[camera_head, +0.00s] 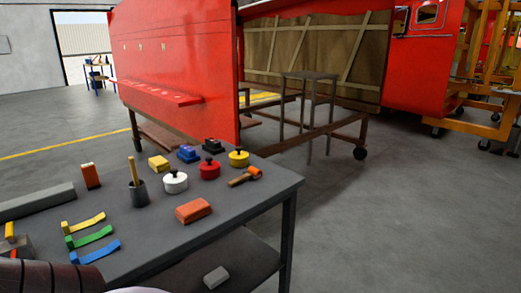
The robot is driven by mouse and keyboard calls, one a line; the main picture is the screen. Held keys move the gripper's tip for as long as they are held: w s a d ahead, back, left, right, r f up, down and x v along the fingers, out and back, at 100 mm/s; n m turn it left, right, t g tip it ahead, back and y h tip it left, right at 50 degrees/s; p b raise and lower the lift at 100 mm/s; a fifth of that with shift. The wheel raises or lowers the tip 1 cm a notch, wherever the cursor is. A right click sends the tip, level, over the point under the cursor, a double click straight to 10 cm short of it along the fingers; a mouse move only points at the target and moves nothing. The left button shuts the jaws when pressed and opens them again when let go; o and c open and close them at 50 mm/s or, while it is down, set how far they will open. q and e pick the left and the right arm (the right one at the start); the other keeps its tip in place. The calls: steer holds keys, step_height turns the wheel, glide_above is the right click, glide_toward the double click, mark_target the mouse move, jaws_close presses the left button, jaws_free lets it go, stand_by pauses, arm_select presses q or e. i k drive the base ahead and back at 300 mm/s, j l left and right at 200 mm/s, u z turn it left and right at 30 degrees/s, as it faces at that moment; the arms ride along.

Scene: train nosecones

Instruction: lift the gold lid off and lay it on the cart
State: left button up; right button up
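The gold lid (238,160) is a low round yellow piece with a black knob on top, near the far right corner of the cart. It sits upright; whether a separate container is under it cannot be told at this size. The cart (150,240) is a dark grey two-level table in front of me. Neither of my grippers shows in the head view.
A red lid (209,171) and a white lid (175,184) with black knobs stand left of the gold one. An orange-headed mallet (245,177) and an orange-red brick (193,211) lie nearer. Colored-handled tools (90,236) lie at left. Bare cart top shows between them.

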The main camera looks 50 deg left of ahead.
mark_target(239, 155)
steer(key=i+u, duration=0.15)
steer(key=i, duration=0.4)
steer(key=i+l+u, duration=0.15)
steer(key=i, duration=0.4)
steer(key=i+l+u, duration=0.15)
steer(key=i+u, duration=0.25)
steer(key=i+l+u, duration=0.4)
steer(key=k+j, duration=0.1)
steer(key=j, duration=0.05)
